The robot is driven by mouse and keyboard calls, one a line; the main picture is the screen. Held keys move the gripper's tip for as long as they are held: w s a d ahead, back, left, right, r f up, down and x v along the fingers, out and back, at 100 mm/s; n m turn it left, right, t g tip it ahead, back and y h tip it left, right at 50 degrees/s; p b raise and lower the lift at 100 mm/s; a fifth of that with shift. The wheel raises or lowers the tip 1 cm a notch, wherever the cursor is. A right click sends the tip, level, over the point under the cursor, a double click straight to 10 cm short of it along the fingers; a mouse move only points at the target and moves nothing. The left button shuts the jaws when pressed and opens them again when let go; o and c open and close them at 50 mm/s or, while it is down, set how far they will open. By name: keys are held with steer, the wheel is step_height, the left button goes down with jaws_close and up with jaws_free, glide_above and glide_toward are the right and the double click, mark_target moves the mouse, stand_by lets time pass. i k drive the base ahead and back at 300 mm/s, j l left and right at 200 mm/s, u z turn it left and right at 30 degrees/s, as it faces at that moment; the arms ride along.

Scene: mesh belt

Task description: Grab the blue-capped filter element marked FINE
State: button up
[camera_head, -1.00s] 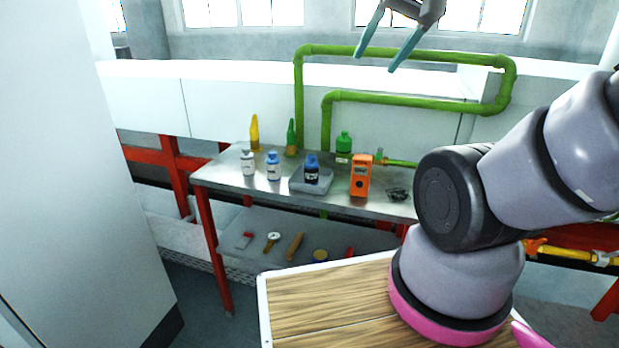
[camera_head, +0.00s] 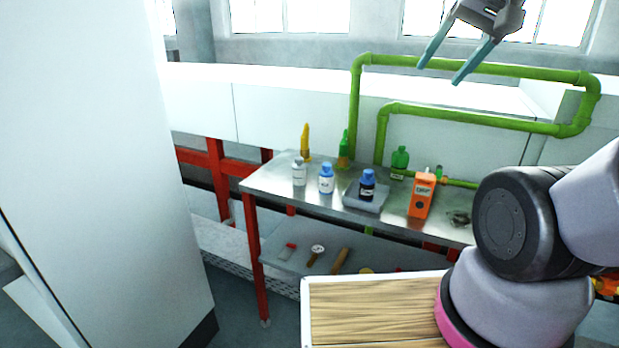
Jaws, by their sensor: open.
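Two blue-capped items stand on the steel table. One is a pale, white-and-blue one (camera_head: 326,183) on the bare top. The other is a dark-bodied one (camera_head: 367,189) on a grey tray (camera_head: 353,203), to the right. Both carry labels too small to read, so I cannot tell which is marked FINE. A white item with a pale cap (camera_head: 299,175) stands to the left of them. My gripper (camera_head: 439,75) is open and empty, high in the upper right of the picture, well above the table and apart from everything on it.
On the steel table (camera_head: 270,180) also stand a yellow bottle (camera_head: 305,145), green bottles (camera_head: 343,150) (camera_head: 400,160) and an orange box (camera_head: 421,196). Green pipes (camera_head: 470,65) rise behind. A lower shelf (camera_head: 290,268) holds tools. A tall white panel (camera_head: 110,170) fills the left.

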mark_target(326, 175)
steer(key=i+j+z, duration=0.1)
steer(key=j, duration=0.25)
steer(key=i+j+z, duration=0.1)
steer(key=i+j, duration=0.15)
steer(key=j, duration=0.15)
steer(key=i+j+z, duration=0.1)
steer(key=j, duration=0.3)
steer(key=i+j+z, duration=0.1)
steer(key=j, duration=0.3)
steer(key=i, duration=0.1)
